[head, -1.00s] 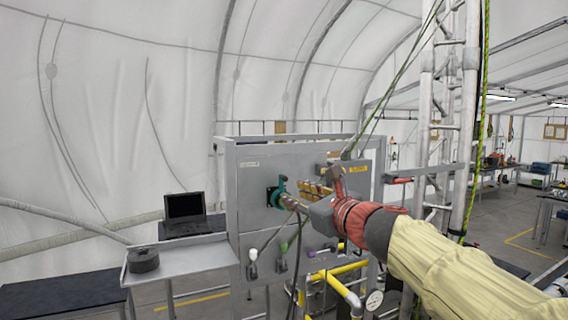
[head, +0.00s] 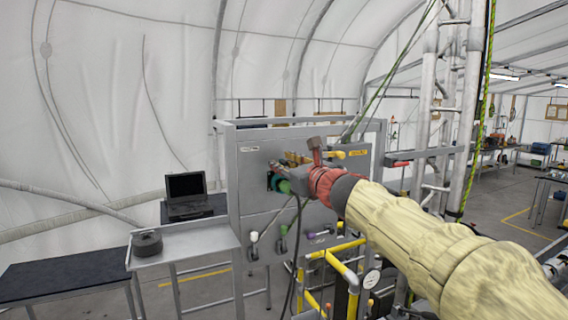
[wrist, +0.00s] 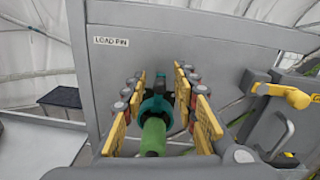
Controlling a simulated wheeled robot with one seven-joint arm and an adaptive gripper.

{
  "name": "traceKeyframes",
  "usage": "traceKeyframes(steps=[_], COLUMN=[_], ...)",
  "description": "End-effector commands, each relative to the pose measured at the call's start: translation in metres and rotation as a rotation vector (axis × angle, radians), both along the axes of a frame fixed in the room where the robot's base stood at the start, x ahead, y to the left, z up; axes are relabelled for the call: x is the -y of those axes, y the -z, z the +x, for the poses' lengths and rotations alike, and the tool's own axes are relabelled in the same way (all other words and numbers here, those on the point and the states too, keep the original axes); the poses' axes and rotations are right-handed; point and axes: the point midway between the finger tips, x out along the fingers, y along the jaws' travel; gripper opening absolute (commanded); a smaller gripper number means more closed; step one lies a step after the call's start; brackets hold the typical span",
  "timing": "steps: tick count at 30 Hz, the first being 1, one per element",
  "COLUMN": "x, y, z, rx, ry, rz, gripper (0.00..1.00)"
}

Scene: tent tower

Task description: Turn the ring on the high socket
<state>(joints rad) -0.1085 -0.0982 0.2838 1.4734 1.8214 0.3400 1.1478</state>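A teal ring (wrist: 156,106) sits around a socket on the grey panel, beside a label reading LOAD PIN (wrist: 111,41). A green plug body (wrist: 153,137) sticks out from it toward my wrist camera. In the head view the teal ring (head: 272,181) shows only partly, with the green plug (head: 284,187) beside my gripper. My gripper (wrist: 158,84) has its yellow-padded fingers on the two sides of the ring. Gaps show between pads and ring, so it looks open and not clamped. The far fingertips are close to the panel.
A yellow handle (wrist: 285,94) juts out at right in the wrist view. Below on the panel hang white, green and purple connectors (head: 283,245) with dark cables. Yellow rails (head: 335,262) stand in front. A side shelf (head: 190,250) holds a dark round roll (head: 147,243); a laptop (head: 187,187) stands behind.

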Motion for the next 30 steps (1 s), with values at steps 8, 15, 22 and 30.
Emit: traceKeyframes(steps=[8,15,22,30], x=[0.0002,0.0002,0.0002,0.0], y=[-0.0003,-0.0004,-0.0005,-0.0003], z=[-0.0005,-0.0006,-0.0006,-0.0008], rx=[0.001,0.001,0.001,0.003], ry=[0.0,0.0,0.0,0.0], rz=[0.0,0.0,0.0,-0.004], gripper=[0.2,0.06,0.0,0.0])
